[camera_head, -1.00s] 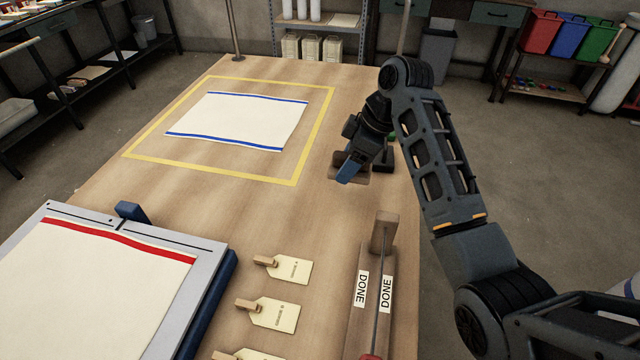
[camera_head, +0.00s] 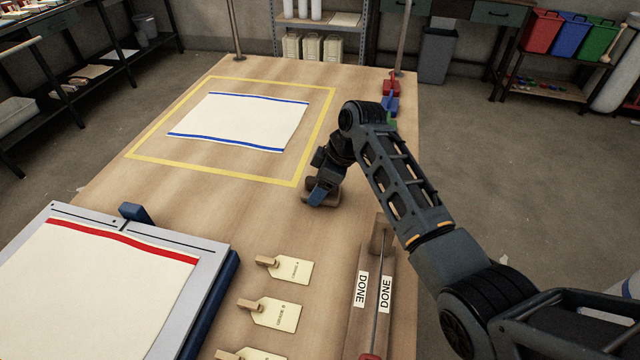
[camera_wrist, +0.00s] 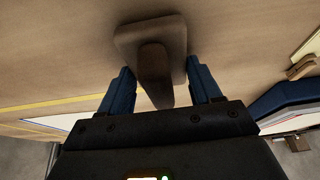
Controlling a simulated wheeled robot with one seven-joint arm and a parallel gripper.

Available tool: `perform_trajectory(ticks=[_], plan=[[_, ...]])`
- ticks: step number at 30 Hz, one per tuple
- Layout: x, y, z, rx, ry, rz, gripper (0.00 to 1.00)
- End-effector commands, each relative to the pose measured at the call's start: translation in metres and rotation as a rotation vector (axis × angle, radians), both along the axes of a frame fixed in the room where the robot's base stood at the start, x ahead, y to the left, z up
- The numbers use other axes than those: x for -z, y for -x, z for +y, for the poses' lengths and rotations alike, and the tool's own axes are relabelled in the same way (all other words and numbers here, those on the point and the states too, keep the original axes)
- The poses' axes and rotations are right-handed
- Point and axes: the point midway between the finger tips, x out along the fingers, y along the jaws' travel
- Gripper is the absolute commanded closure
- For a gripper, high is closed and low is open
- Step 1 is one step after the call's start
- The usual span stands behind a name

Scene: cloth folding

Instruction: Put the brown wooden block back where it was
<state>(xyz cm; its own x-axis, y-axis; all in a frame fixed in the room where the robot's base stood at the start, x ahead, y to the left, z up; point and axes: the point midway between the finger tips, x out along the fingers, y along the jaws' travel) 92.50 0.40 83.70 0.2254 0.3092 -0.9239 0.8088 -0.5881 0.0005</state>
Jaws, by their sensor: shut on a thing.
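The brown wooden block (camera_head: 333,198) has a flat, rounded base and a raised grip, which show in the wrist view (camera_wrist: 128,38). My gripper (camera_head: 317,193) is shut on the grip, with one blue finger on each side of it in the wrist view (camera_wrist: 162,85). The block is over the bare wood, just in front of the near right corner of the yellow outline (camera_head: 215,171). I cannot tell whether its base touches the table. My gripper and wrist hide part of it in the head view.
A white cloth with blue edges (camera_head: 240,120) lies flat inside the outline. A board with a red-striped cloth (camera_head: 90,290) is at near left. Tags with clips (camera_head: 290,268) and a DONE slider (camera_head: 383,240) are nearby. Red, blue and green items (camera_head: 391,103) stand at the table's far right.

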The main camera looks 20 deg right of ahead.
Motion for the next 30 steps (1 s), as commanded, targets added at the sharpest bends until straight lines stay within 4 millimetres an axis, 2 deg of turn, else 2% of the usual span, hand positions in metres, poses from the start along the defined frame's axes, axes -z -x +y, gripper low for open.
perform_trajectory(ticks=[5, 6, 13, 23, 26, 30], plan=[[0.003, 0.000, 0.000, 0.000, -0.001, -0.001, 0.70], [0.002, 0.000, 0.000, 0.000, 0.000, 0.000, 0.34], [0.002, 0.000, 0.000, 0.000, 0.000, 0.000, 0.12], [-0.003, 0.000, -0.001, 0.000, -0.001, -0.001, 0.11], [-0.013, 0.002, -0.004, 0.001, -0.001, -0.003, 0.11], [-0.037, 0.008, -0.013, 0.002, 0.000, -0.005, 0.11]])
